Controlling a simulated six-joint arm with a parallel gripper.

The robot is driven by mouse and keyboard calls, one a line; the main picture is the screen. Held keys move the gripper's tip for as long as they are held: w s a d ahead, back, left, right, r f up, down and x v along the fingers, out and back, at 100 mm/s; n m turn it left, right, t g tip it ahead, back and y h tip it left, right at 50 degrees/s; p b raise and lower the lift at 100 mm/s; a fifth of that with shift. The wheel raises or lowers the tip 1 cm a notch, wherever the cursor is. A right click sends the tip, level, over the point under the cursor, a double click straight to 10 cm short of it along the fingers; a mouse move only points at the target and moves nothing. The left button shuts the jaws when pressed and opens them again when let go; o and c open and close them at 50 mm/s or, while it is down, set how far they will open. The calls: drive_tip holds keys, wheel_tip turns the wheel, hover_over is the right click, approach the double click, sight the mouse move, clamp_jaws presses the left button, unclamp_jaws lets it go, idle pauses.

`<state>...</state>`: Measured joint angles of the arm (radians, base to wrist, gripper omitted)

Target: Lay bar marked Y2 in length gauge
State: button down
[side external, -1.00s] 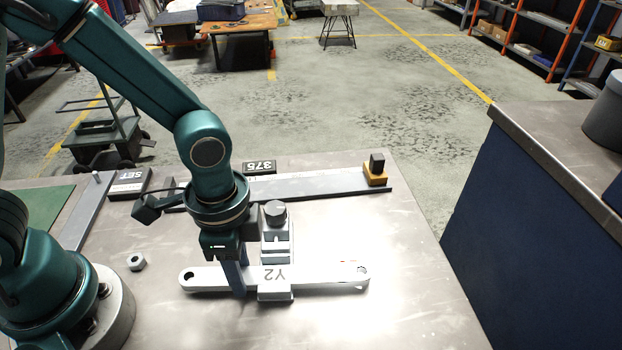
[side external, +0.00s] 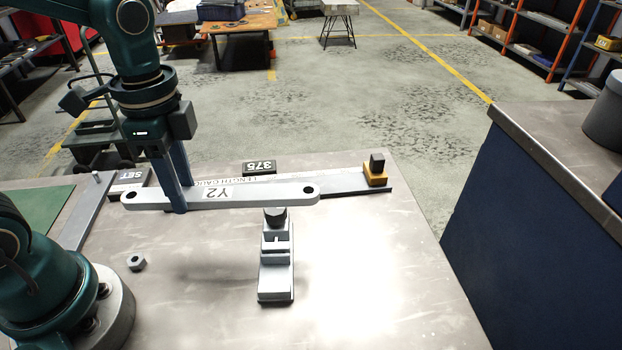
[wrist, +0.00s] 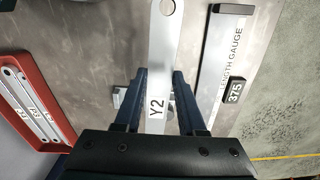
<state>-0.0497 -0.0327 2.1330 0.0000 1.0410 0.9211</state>
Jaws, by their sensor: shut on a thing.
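The bar marked Y2 (side external: 250,193) is a flat light-grey bar with a hole near each end. My gripper (side external: 178,203) is shut on it left of its label and holds it level, raised above the table. In the wrist view the bar (wrist: 160,50) runs between the two fingers (wrist: 160,95). The length gauge (side external: 345,181) is a long grey strip at the back of the table, with a yellow-and-black block (side external: 376,170) at its right end and a 375 plate (side external: 259,168) behind it. The bar hides part of the gauge in the side view; in the wrist view the gauge (wrist: 222,60) lies beside the bar, apart from it.
A grey clamp-like stand (side external: 277,270) with a dark knob is on the table in front of the bar. A small nut (side external: 136,262) lies at left. A red tray (wrist: 32,95) with bars shows in the wrist view. The table's right side is clear.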

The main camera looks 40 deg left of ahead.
drive_tip(key=shift+w+a+r, duration=0.1)
drive_tip(key=shift+a+r, duration=0.35)
drive_tip(key=shift+a, duration=0.25)
drive_tip(key=shift+w+a+r, duration=0.15)
drive_tip(key=shift+w+r, duration=0.05)
drive_tip(key=shift+w, duration=0.05)
drive_tip(key=w+a, duration=0.2)
drive_tip(key=w, duration=0.4)
drive_tip(key=shift+n, duration=0.5)
drive_tip(key=shift+w+a+f, duration=0.55)
drive_tip(key=shift+w+f, duration=0.1)
drive_tip(key=shift+f, duration=0.7)
drive_tip(key=shift+w+a+f, duration=0.5)
drive_tip(key=shift+w+f, duration=0.1)
drive_tip(key=shift+f, duration=0.75)
drive_tip(key=shift+w+a+f, duration=0.55)
drive_tip(key=shift+w+f, duration=0.1)
drive_tip(key=shift+f, duration=0.7)
drive_tip(key=shift+f, duration=1.4)
drive_tip(key=shift+c, duration=2.1)
unclamp_jaws()
